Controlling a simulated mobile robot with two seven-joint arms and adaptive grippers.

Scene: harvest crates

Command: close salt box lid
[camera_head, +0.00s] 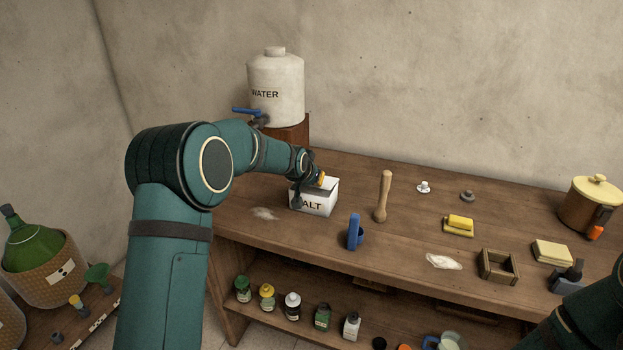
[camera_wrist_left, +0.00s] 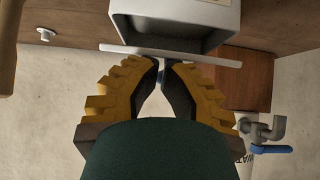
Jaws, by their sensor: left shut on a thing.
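The white salt box (camera_head: 314,204) stands on the wooden counter, its top open. In the left wrist view the open box (camera_wrist_left: 228,20) shows its dark inside. Its lid (camera_wrist_left: 190,57) appears as a thin white plate standing up at the box's edge. My left gripper (camera_head: 317,180) is at the top of the box. In the wrist view the yellow-padded fingers of my left gripper (camera_wrist_left: 163,72) are shut on the lid's edge. The hand hides part of the lid in the head view.
A white water tank (camera_head: 275,90) with a blue-handled tap stands behind the box.

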